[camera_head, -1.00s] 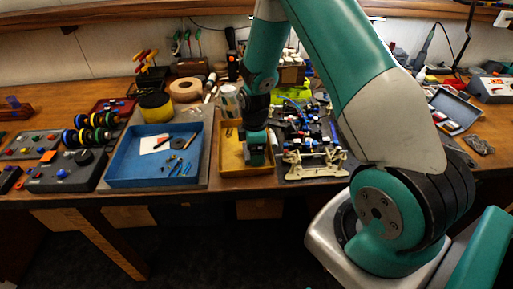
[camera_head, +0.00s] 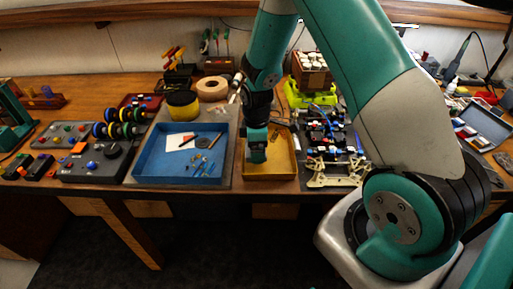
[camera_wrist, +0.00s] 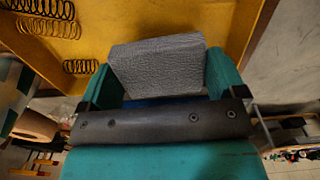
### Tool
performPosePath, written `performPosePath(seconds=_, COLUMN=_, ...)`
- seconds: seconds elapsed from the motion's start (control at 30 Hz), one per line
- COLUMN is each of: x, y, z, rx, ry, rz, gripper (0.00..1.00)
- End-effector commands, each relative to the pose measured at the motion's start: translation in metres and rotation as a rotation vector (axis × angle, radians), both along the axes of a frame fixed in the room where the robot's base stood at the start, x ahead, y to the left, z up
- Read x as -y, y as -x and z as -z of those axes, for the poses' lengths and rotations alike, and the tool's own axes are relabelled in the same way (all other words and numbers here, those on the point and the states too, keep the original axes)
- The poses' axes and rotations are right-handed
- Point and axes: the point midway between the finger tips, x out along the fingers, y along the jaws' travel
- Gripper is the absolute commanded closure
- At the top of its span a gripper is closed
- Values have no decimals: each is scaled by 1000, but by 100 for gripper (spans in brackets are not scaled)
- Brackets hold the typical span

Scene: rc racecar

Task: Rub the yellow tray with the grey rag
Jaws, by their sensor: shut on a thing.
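The yellow tray (camera_head: 284,176) lies on the bench between the blue tray and the racecar chassis. In the wrist view the tray floor (camera_wrist: 95,45) fills the upper left, with several dark springs (camera_wrist: 80,67) on it. My gripper (camera_head: 257,155) points down into the tray, left of its middle. It is shut on the grey rag (camera_wrist: 158,64), a textured grey block between the fingers in the wrist view. The rag is over the tray floor; I cannot tell whether it touches. In the head view my gripper hides most of the rag.
The blue tray (camera_head: 150,165) with small tools and parts stands close on the left. The racecar chassis (camera_head: 330,150) stands close on the right. A yellow tape roll (camera_head: 182,103) and a tan roll (camera_head: 213,88) are behind. The bench's front edge is near the tray.

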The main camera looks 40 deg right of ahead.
Motion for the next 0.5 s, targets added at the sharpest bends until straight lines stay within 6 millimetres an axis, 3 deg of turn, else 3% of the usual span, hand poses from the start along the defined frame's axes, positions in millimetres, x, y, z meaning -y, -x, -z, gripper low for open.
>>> performPosePath(seconds=0.5, x=-8, y=-2, z=-48, rx=0, ry=0, rz=-12, gripper=33)
